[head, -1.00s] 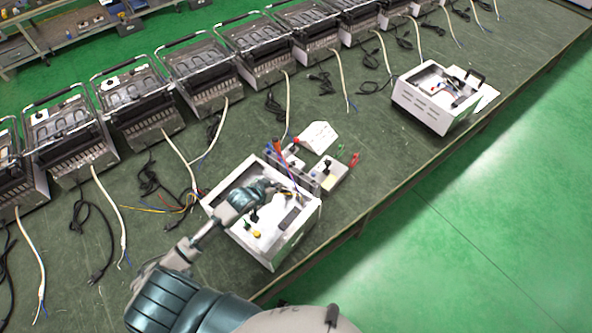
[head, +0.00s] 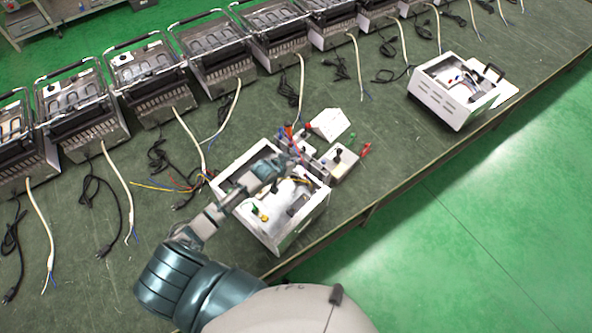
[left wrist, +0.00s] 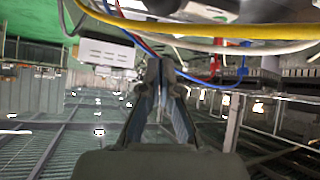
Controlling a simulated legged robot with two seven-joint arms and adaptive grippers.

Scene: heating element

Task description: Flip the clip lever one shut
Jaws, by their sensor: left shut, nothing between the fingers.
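An open white box (head: 288,236) stands on the green bench with wires and small parts inside. Right behind it is a small terminal unit (head: 343,163) with red and green clips. I cannot make out clip lever one or its position. My left gripper (head: 286,168) is over the back rim of the box, beside the terminal unit. In the left wrist view its fingers (left wrist: 161,68) are shut with nothing between them. Yellow, white, blue and red wires (left wrist: 205,32) cross just above and behind the fingertips; I cannot tell whether they touch. My right gripper is not in view.
A row of metal heater units (head: 145,75) with loose cords lines the back of the bench. A second white box (head: 447,100) stands at the right. A white card (head: 330,124) is behind the terminal unit. The bench (head: 400,150) between the boxes is clear.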

